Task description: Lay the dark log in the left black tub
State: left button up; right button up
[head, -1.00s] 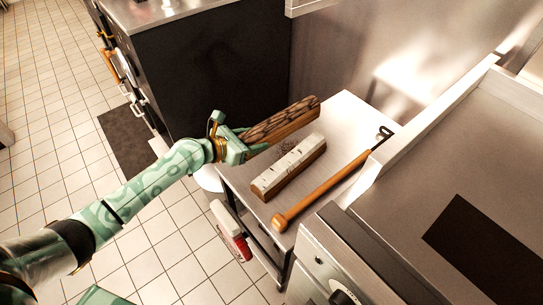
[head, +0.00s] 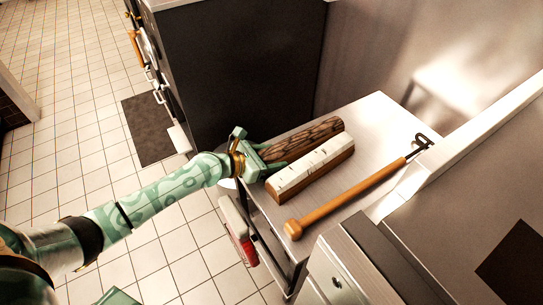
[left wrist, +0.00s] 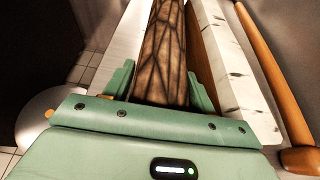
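The dark log (head: 308,138), with brown cracked bark, is at the metal table (head: 372,115), close alongside the birch log. My left gripper (head: 268,157) is at its near end. In the left wrist view the dark log (left wrist: 163,55) runs away between the two fingers, which appear to press on both sides of it; my left gripper (left wrist: 162,88) looks shut on it. Whether the log rests on the table or hangs just above it, I cannot tell. No black tub shows in any view. My right gripper is not in view.
A white birch log (head: 312,170) lies right beside the dark log. A poker with an orange wooden handle (head: 340,203) lies farther right. A dark cabinet (head: 235,70) stands behind the table's left end. Steel equipment borders the right. Tiled floor is open at left.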

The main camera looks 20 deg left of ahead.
pick_arm(q)
jog(key=shift+o, duration=0.7)
jog(key=shift+r, duration=0.1)
